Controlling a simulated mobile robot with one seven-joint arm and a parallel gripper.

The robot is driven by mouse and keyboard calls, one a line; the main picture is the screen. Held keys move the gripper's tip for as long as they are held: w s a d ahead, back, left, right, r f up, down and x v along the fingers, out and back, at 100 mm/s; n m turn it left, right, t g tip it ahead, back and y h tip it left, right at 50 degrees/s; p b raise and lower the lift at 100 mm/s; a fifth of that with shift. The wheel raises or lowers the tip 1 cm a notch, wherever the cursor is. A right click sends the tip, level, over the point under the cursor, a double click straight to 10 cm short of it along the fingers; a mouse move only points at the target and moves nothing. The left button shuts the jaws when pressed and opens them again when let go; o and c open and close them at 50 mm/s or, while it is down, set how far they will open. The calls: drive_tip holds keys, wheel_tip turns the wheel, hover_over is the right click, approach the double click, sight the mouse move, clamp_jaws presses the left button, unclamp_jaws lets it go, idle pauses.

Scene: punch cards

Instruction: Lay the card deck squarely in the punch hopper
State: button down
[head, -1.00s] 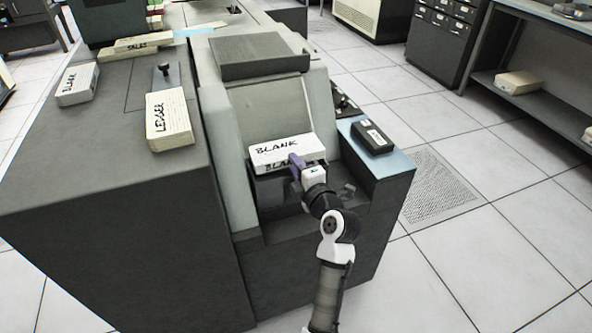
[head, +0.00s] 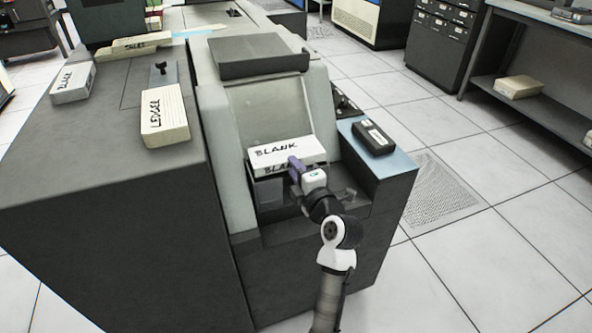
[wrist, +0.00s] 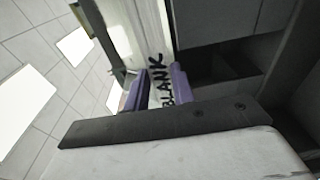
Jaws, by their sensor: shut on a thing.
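The white card deck marked BLANK (head: 287,151) is at the punch hopper (head: 272,108), in the recess between the machine's pale side walls. My gripper (head: 295,166) is shut on the near side of the deck, its purple fingers at the front edge. In the wrist view my gripper (wrist: 158,88) has one purple finger on each side of the deck (wrist: 150,40), with BLANK lettering between them. The deck looks roughly level. Whether its underside touches the hopper floor is hidden.
A LEDGER deck (head: 165,115) and another BLANK deck (head: 73,82) lie on the grey cabinet top (head: 110,150) at left. A dark box (head: 373,137) sits on the blue ledge right of the hopper. A dark block (head: 258,54) stands above the hopper. Open floor lies at right.

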drive_tip(key=shift+f+b, duration=0.2)
drive_tip(key=shift+b, duration=1.05)
wheel_tip(320, 180, down, 6)
drive_tip(key=b, duration=0.1)
drive_tip(key=shift+f+b, duration=0.15)
drive_tip(key=shift+b, duration=0.2)
drive_tip(key=c, duration=1.1)
unclamp_jaws()
wheel_tip(320, 180, up, 20)
drive_tip(key=shift+p, duration=0.4)
